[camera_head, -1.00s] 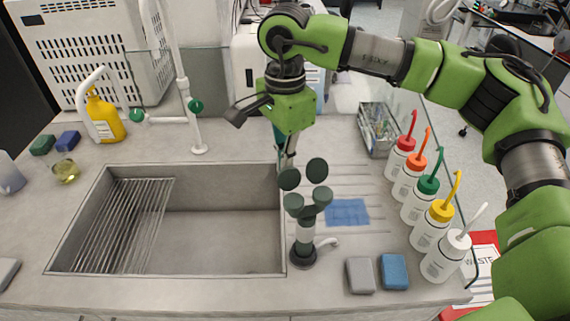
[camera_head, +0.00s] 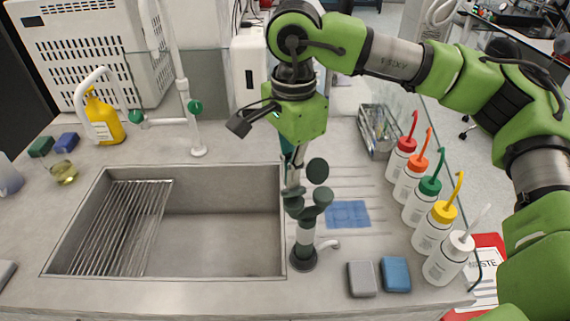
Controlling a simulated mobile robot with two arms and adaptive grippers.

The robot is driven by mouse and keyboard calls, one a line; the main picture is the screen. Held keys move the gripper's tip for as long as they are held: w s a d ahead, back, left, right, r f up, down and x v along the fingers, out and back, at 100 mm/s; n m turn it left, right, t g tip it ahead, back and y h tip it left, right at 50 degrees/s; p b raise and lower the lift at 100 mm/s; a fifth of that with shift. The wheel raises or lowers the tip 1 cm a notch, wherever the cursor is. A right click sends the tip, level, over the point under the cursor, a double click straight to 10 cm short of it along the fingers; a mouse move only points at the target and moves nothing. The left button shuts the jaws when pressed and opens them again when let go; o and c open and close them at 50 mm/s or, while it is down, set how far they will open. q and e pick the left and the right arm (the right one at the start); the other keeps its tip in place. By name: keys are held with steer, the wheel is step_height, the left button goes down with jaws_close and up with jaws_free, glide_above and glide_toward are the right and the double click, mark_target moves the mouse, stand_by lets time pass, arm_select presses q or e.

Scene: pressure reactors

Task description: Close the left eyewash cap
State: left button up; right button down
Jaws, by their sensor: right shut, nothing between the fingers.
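The eyewash (camera_head: 305,240) stands upright on the counter right of the sink, with two dark green heads on top. Its right cap (camera_head: 317,171) is raised, standing open behind the right head (camera_head: 322,196). The left cap (camera_head: 294,192) is tilted down over the left head, under my fingertips; I cannot tell whether it is fully closed. My right gripper (camera_head: 292,183) points down at the left cap, shut and empty, seeming to touch it. The fingers partly hide the cap. My left gripper is not in view.
The sink (camera_head: 210,230) with a drying rack lies left of the eyewash. Several wash bottles (camera_head: 433,228) line the right edge. Grey (camera_head: 361,279) and blue (camera_head: 395,274) sponges lie front right, and a blue mat (camera_head: 347,214) lies just right of the eyewash.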

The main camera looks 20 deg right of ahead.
steer(key=shift+s+r, duration=0.2)
steer(key=shift+s, duration=0.75)
steer(key=shift+f+b, duration=0.25)
steer(key=shift+b, duration=0.2)
steer(key=shift+f+b, duration=0.75)
steer(key=shift+f, duration=0.1)
steer(key=shift+r, duration=0.1)
steer(key=shift+r+p, duration=2)
steer(key=shift+r, duration=1.55)
steer(key=shift+f, duration=0.1)
